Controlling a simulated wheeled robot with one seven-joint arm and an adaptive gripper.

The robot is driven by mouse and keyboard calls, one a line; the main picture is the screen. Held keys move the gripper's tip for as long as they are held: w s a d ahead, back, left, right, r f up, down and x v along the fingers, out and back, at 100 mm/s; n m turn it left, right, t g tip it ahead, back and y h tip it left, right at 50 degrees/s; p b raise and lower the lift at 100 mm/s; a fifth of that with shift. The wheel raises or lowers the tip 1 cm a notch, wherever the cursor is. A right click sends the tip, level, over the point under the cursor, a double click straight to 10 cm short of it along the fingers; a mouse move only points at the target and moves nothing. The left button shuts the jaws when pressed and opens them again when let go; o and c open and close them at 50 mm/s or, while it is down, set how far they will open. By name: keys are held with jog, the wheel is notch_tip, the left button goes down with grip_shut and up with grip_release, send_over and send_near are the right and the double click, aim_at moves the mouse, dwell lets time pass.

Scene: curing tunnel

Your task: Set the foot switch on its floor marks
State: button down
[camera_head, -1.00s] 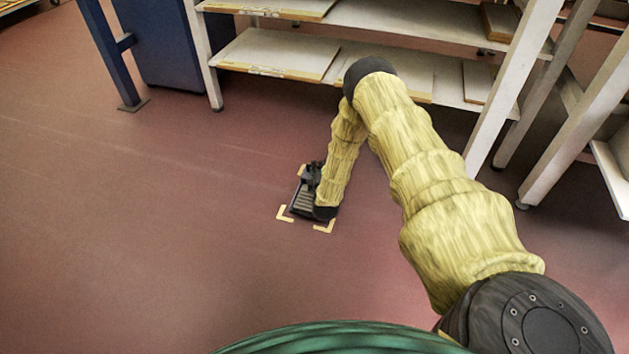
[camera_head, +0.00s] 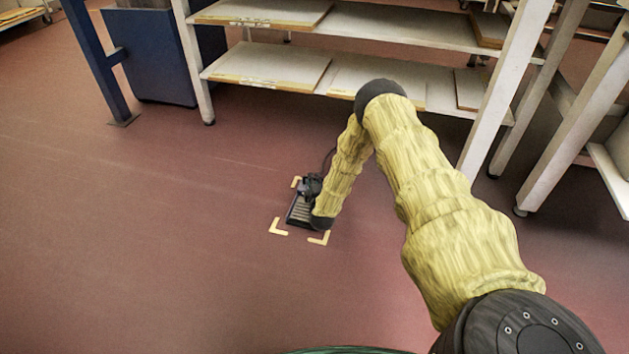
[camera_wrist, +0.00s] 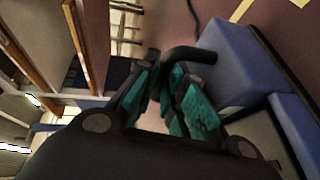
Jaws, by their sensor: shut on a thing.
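The foot switch (camera_head: 299,211) is dark with a ribbed pedal. In the head view it lies within the pale yellow corner marks (camera_head: 279,227) on the floor. Two near corners and a back-left corner show; the back-right is hidden by my arm. I cannot tell whether the switch touches the floor or hangs just above it. My gripper (camera_head: 312,184) is at the switch's far end, partly hidden. In the wrist view, my gripper (camera_wrist: 170,72) has its teal-padded fingers shut on the switch's dark bar (camera_wrist: 190,53). The switch's blue-grey body (camera_wrist: 232,62) is beside them.
A white shelf rack (camera_head: 375,97) with boards stands behind the switch. A blue cabinet (camera_head: 160,60) and blue post (camera_head: 95,60) are at the back left. Another white frame (camera_head: 575,125) is at the right. The floor (camera_head: 130,240) at left and front is clear.

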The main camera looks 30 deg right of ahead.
jog(key=shift+r, duration=0.1)
jog(key=c, duration=1.5)
grip_release()
